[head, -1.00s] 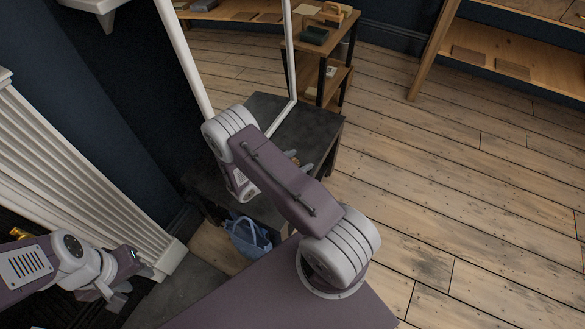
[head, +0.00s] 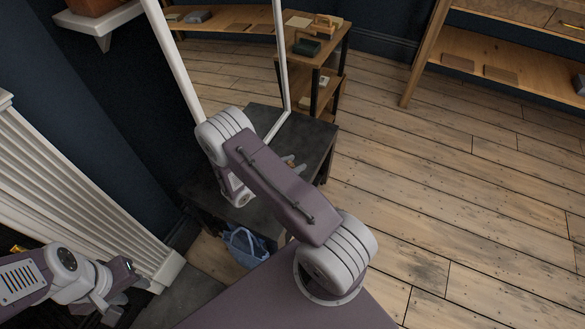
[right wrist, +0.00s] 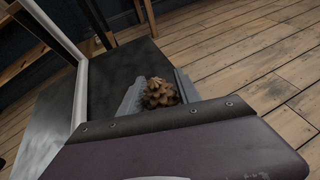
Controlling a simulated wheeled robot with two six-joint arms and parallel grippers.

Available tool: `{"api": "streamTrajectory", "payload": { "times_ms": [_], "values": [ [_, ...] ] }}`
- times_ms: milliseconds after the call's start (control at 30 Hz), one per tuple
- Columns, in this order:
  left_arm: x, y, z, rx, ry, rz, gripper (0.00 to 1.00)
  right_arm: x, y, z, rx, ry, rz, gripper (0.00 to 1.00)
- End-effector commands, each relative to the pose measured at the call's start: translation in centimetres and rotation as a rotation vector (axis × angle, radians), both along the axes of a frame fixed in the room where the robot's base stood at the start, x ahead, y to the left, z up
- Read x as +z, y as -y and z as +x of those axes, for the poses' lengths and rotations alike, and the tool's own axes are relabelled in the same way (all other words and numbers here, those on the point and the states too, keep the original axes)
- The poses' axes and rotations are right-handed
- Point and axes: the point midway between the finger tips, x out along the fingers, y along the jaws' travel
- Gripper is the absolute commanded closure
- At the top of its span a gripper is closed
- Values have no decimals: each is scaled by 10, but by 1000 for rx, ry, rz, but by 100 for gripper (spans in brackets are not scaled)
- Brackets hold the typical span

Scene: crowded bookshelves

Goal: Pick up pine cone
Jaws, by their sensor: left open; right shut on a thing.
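The pine cone (right wrist: 160,94) is brown and scaly. In the right wrist view it sits between the two grey fingers of my right gripper (right wrist: 160,90), which is shut on it. The dark table top (right wrist: 112,78) shows behind it; I cannot tell whether the cone touches the table. In the head view my right arm hides most of the cone, and my right gripper (head: 294,165) shows only in part past the arm link. My left gripper (head: 112,302) is open and empty at the lower left of the head view, apart from the table.
A white frame (head: 283,60) stands on the dark table (head: 270,112). A blue bag (head: 243,245) is below the table's near side. Wooden shelves (head: 322,72) with small items stand behind. A ribbed white radiator-like panel (head: 75,200) is at left. The wooden floor (head: 450,190) at right is clear.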

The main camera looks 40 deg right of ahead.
Motion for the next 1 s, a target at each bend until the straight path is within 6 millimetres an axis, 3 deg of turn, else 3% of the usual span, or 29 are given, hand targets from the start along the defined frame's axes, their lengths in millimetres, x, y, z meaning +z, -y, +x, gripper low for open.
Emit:
{"api": "streamTrajectory", "payload": {
  "times_ms": [33, 200, 500, 700, 1000],
  "values": [
    [10, 0, 0, 0, 0, 0, 60, 13, 3, -9, -1, -3, -2, 99],
    [26, 0, 0, 0, 0, 0, 60, 35, 13, -46, -2, -5, -1, 99],
    [41, 0, 0, 0, 0, 0, 60, 64, 28, -98, -1, -3, 0, 99],
    [43, 0, 0, 0, 0, 0, 60, 71, 32, -111, -1, 0, 0, 99],
    [43, 0, 0, 0, 0, 0, 60, 71, 32, -112, -1, 2, 0, 99]
  ]
}}
